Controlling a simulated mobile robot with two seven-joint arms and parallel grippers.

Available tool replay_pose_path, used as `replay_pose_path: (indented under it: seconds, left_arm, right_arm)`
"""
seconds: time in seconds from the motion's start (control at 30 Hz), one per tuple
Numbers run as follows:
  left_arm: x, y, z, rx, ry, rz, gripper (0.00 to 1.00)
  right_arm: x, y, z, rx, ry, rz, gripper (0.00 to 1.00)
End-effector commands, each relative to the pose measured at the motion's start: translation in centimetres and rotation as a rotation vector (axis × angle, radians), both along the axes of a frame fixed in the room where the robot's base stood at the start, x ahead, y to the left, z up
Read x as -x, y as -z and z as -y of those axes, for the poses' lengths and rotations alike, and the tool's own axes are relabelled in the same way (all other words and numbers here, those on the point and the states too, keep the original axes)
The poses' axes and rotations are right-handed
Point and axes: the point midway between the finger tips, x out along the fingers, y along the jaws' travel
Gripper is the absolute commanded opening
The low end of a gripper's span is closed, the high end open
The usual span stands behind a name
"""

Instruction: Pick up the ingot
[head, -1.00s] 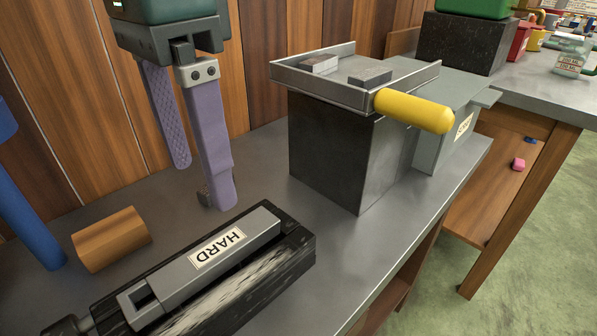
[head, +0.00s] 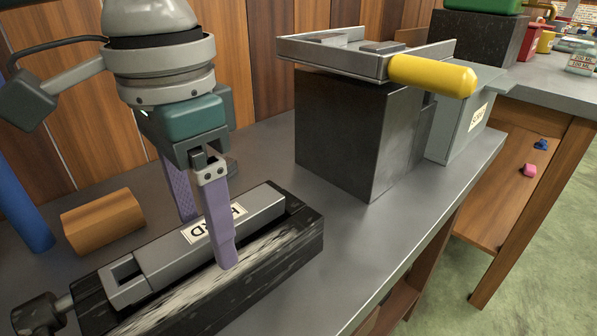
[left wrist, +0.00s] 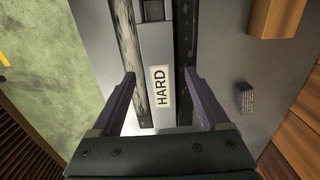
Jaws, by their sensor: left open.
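A long grey ingot (head: 165,255) with a white label reading HARD lies in a dark, streaked trough-like holder (head: 303,250) on the workbench. In the left wrist view the ingot (left wrist: 155,50) runs up the picture between the holder's dark sides. My left gripper (head: 208,235) is open, with its purple fingers pointing down on either side of the ingot around the label. The far finger is partly hidden behind the ingot. The left wrist view shows the ingot between the spread fingers (left wrist: 160,78), with gaps at both sides. My right gripper is not in view.
A wooden block (head: 104,223) lies left of the holder, near a blue cylinder (head: 25,210). A dark box (head: 350,135) bears a metal tray (head: 335,60) with a yellow handle (head: 432,75). A small dark block (left wrist: 244,97) lies beside the holder. Bare bench separates holder and dark box.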

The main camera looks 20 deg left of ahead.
Motion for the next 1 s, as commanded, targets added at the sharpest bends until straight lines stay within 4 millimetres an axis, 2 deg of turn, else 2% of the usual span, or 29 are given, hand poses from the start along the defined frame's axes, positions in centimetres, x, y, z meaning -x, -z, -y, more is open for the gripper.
replay_pose_path:
  seconds: [0.17,0.87,1.0]
  left_arm:
    - [-0.01,-0.04,0.01,0.000,0.000,0.000,0.79]
    - [-0.02,-0.08,0.01,0.000,0.000,0.000,0.00]
    - [-0.02,-0.08,0.01,0.000,0.001,0.000,0.00]
  right_arm:
    - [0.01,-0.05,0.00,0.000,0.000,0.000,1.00]
    - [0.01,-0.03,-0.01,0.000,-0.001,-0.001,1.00]
    - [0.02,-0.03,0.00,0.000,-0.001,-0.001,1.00]
